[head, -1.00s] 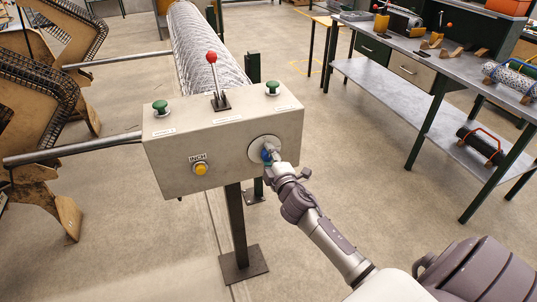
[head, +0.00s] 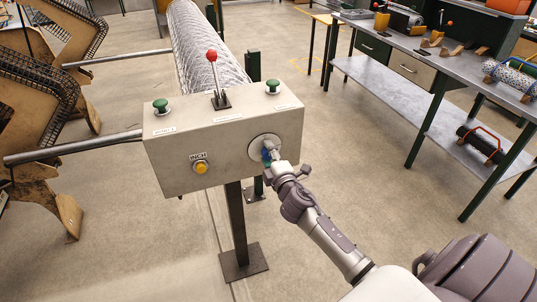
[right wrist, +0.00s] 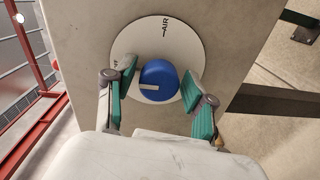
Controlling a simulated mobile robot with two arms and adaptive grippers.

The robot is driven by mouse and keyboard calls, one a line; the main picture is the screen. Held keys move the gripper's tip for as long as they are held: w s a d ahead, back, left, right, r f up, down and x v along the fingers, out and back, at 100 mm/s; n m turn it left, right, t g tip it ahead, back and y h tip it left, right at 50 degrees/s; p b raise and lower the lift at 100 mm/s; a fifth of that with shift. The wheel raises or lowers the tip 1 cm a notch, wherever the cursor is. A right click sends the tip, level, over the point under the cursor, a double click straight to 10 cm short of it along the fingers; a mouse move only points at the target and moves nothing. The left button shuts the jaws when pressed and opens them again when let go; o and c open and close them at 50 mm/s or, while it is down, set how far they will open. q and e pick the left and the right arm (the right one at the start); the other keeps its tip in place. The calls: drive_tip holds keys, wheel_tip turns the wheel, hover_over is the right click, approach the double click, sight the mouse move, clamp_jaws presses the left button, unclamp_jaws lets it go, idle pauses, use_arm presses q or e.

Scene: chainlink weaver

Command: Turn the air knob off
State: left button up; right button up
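The air knob (right wrist: 159,75) is a round blue knob with a pale pointer mark, on a white dial (right wrist: 154,27) lettered AIR. In the right wrist view its mark points left; a label at the dial's left is mostly hidden by a finger. In the head view the dial (head: 257,142) is on the right of the grey control box's front. My right gripper (right wrist: 161,81) is at the knob, its teal-padded fingers apart on either side of it, with small gaps showing. In the head view the right gripper (head: 269,153) partly hides the knob. My left gripper is not in view.
The control box (head: 215,155) stands on a dark post and carries a red-tipped lever (head: 213,75), two green buttons (head: 161,105) and a yellow INCH button (head: 201,168). A workbench (head: 430,65) stands at the right. Open floor lies between.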

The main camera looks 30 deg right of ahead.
drive_tip(key=v, duration=1.2)
idle(0.5)
drive_tip(key=s+a+f+m+g+y, duration=0.1)
drive_tip(key=s+a+f+m+g, duration=0.2)
drive_tip(key=f, duration=0.9)
drive_tip(key=s+f+m+g+y, duration=0.1)
drive_tip(key=s+f+g, duration=0.3)
drive_tip(key=f, duration=0.8)
drive_tip(key=s+a+f+m+g+y, duration=0.15)
drive_tip(key=s+f, duration=0.35)
drive_tip(key=f, duration=0.7)
drive_tip(key=s+a+f+m+g, duration=0.2)
drive_tip(key=s+f, duration=0.3)
drive_tip(key=s, duration=0.4)
drive_tip(key=s+a+f+m+g, duration=0.1)
drive_tip(key=s+a+f+g, duration=0.1)
drive_tip(key=s+f, duration=0.4)
drive_tip(key=s+a+f+m+g, duration=0.2)
drive_tip(key=s+f, duration=0.3)
drive_tip(key=s, duration=0.9)
drive_tip(key=shift+s+a+f+m+g+y, duration=0.1)
drive_tip(key=shift+a+f+m+g+y, duration=0.25)
drive_tip(key=shift+g, duration=0.4)
